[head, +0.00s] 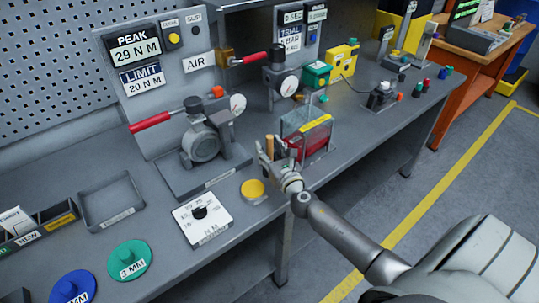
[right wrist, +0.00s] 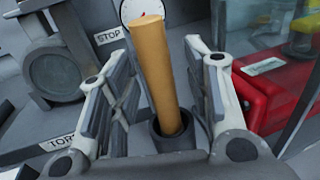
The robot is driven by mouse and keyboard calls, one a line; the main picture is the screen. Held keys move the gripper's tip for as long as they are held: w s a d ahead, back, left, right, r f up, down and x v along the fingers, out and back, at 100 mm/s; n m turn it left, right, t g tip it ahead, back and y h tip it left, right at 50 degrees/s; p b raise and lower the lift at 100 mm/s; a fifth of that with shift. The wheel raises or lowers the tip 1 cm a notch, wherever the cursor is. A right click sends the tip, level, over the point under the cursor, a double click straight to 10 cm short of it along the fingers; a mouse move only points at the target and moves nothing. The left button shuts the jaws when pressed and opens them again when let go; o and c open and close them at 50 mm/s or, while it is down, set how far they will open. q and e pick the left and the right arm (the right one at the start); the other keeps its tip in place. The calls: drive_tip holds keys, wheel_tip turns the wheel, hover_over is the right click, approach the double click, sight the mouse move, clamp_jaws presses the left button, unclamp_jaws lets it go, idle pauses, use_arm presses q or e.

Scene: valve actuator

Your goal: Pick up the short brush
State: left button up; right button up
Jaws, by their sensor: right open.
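The short brush shows as a tan, wooden-looking handle (head: 269,144) near the front of the bench. In the right wrist view the handle (right wrist: 158,70) stands upright, slightly tilted, in a dark round holder (right wrist: 172,138). Its lower end is hidden in the holder, so no bristles show. My right gripper (head: 272,151) is open around the handle. In the right wrist view the gripper (right wrist: 155,78) has one finger on each side of the handle, with a visible gap on the left and a smaller one on the right. My left gripper is not in view.
A clear-walled box with a red block (head: 305,145) stands right beside the gripper. A valve with a red lever (head: 150,122) is to the left. A yellow button (head: 253,189) and a dial plate (head: 203,219) lie in front. An empty tray (head: 110,201) is further left.

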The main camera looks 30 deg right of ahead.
drive_tip(key=shift+c, duration=0.4)
clamp_jaws()
drive_tip(key=shift+r, duration=0.1)
